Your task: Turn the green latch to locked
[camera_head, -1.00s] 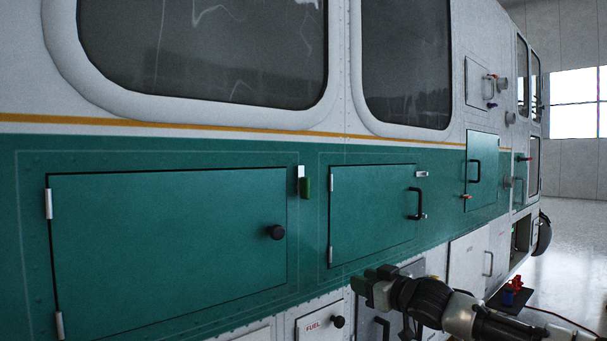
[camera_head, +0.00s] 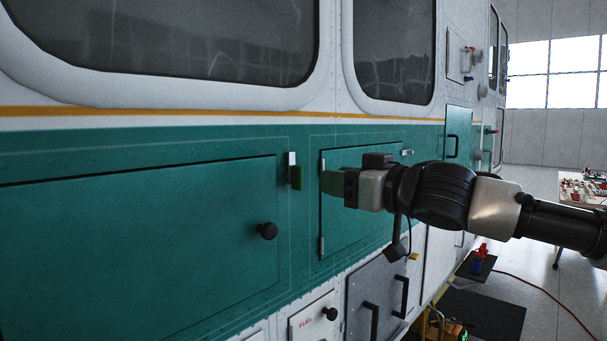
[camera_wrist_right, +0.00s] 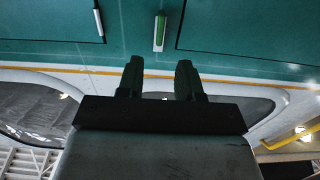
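The green latch (camera_head: 295,177) is a small upright green bar below a white tab, on the green side panel between two hatch doors. It also shows in the right wrist view (camera_wrist_right: 160,34), top centre, with a white end. My right gripper (camera_head: 326,183) is just right of the latch in the head view, in front of the right hatch door. In the right wrist view its two dark fingers (camera_wrist_right: 158,68) are apart with nothing between them, lined up with the latch and not touching it. My left gripper is not in view.
A large hatch door with a black knob (camera_head: 267,231) is left of the latch. A smaller hatch door (camera_head: 340,240) sits behind my right gripper. A fuel door (camera_head: 305,322) and a grey panel with black handles (camera_head: 375,290) are below.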

